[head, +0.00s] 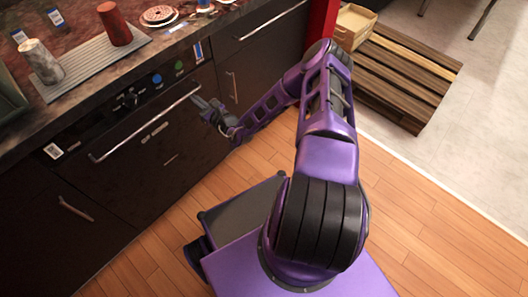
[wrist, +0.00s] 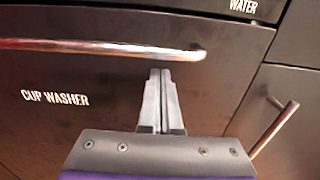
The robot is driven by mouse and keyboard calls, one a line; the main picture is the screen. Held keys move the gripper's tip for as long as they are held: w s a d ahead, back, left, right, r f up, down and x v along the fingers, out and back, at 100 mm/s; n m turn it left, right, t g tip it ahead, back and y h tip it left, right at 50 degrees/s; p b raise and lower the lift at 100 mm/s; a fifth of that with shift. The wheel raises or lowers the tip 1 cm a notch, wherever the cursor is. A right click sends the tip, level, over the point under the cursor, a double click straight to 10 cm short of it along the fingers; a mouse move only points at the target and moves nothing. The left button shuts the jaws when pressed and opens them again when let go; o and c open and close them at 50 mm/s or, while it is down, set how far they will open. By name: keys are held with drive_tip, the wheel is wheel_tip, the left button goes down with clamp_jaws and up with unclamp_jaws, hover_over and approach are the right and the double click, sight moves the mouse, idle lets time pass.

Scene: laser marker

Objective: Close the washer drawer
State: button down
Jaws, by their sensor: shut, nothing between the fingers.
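The washer drawer (wrist: 105,78) has a dark front with white "CUP WASHER" lettering and a long metal bar handle (wrist: 100,47) across its top in the wrist view. In the head view the drawer front (head: 125,165) is below the counter, with its handle (head: 145,123) running diagonally. I cannot tell whether a small gap remains behind the front. My gripper (wrist: 161,76) is shut and empty, with its fingertips just below the handle's right end in the wrist view. In the head view my gripper (head: 203,103) is by the same end. Contact is unclear.
Another cabinet front with a metal handle (wrist: 275,128) is at the right. The counter above holds a grey tray (head: 95,62) with a light cup (head: 42,62) and a red cup (head: 114,24). A wooden pallet (head: 405,75) lies at the upper right. Wooden floor is clear at lower left.

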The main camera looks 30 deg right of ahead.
drive_tip(key=shift+w+a+r, duration=0.15)
drive_tip(key=shift+w, duration=0.55)
drive_tip(key=shift+w+r, duration=0.1)
